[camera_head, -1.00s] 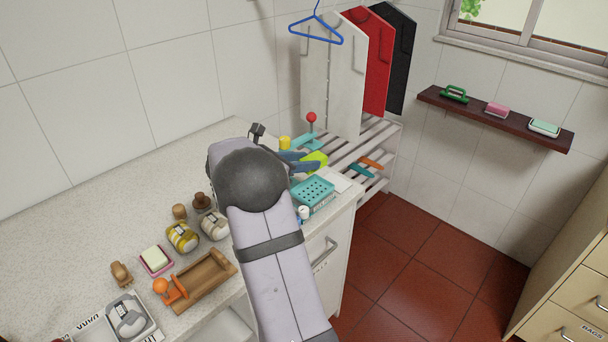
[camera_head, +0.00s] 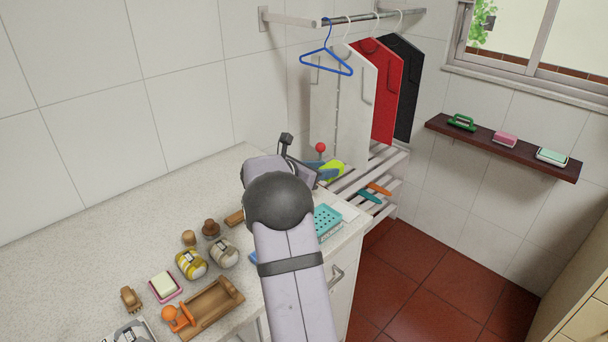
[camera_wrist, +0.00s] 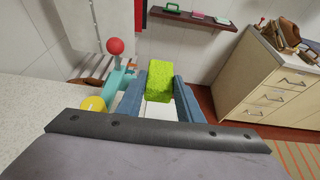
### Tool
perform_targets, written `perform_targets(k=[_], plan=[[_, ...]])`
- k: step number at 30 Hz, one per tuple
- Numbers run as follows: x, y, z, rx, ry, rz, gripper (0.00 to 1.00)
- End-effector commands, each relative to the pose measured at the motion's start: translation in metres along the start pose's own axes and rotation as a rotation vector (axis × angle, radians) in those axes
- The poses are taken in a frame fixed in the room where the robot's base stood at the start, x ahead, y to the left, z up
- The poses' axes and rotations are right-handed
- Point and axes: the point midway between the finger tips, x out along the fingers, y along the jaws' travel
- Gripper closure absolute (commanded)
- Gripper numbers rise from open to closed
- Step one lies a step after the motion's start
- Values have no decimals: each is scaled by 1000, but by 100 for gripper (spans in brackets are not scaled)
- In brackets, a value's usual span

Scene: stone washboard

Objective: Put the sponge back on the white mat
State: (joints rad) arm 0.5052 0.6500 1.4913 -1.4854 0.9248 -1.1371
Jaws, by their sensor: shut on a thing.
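The yellow-green sponge (camera_wrist: 159,78) is clamped between the two blue fingers of my gripper (camera_wrist: 159,88) in the wrist view. In the head view the sponge (camera_head: 335,171) shows in part beyond my arm, in front of the slatted rack. It appears to be held up in the air. A white patch, likely the white mat (camera_wrist: 160,111), shows below and behind the sponge between the fingers.
In the wrist view a red-balled teal tool (camera_wrist: 115,47) and a yellow cylinder (camera_wrist: 94,103) stand just left of the gripper. Jars and brushes fill the counter front; its back left is clear.

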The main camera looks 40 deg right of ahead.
Motion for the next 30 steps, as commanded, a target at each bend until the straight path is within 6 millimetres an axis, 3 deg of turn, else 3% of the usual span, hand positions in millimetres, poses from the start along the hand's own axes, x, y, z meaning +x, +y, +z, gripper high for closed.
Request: perform_targets(k=[1, 6, 12, 21, 30], plan=[[15, 0, 19, -6, -1, 17, 91], [70, 5, 62, -59, -2, 144, 91], [110, 15, 67, -141, -1, 336, 91], [130, 21, 60, -226, -2, 545, 91], [133, 20, 55, -253, 2, 609, 91]])
